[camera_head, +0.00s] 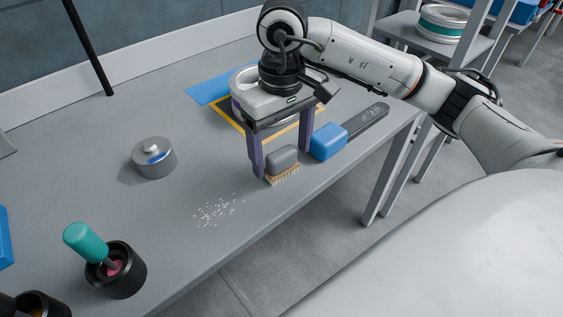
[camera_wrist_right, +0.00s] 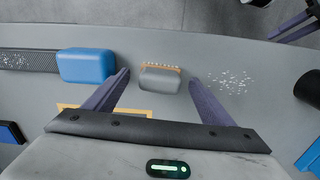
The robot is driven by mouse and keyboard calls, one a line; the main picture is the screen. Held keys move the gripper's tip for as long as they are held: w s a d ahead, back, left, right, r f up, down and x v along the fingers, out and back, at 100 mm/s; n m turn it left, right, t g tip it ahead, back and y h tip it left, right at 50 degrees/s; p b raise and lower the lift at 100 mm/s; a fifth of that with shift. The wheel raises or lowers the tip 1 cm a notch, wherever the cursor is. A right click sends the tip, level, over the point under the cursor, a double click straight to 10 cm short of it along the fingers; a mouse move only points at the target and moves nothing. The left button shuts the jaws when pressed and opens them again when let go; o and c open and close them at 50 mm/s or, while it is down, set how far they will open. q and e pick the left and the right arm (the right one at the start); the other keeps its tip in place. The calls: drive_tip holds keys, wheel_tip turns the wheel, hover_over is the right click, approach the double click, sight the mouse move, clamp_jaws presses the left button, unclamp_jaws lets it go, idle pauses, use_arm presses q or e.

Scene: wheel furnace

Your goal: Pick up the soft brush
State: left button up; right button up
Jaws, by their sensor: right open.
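The soft brush (camera_head: 283,159) has a grey rounded block and tan bristles. It lies on the grey table near its front edge. My right gripper (camera_head: 282,161) points down over it, open, with a finger to each side. In the right wrist view the brush (camera_wrist_right: 160,79) shows between the open fingertips of the gripper (camera_wrist_right: 160,77), with a gap on both sides. Neither finger clearly touches it. Purple finger-like parts, apparently my left gripper (camera_wrist_right: 301,22), are cut off at that view's top right corner; their opening is unclear.
A blue block with a dark textured strip (camera_head: 328,141) lies close right of the brush. White crumbs (camera_head: 218,210) lie to its left. A round metal lidded pot (camera_head: 154,158) and a black cup with a teal-handled tool (camera_head: 122,277) stand further left. A yellow-framed area (camera_head: 222,119) lies behind.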

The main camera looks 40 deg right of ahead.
sight(282, 152)
wheel_tip(282, 152, down, 2)
drive_tip(key=shift+f, duration=0.1)
drive_tip(key=c, duration=1.2)
wheel_tip(282, 152, up, 10)
drive_tip(key=shift+r+p, duration=0.1)
drive_tip(key=shift+p, duration=0.45)
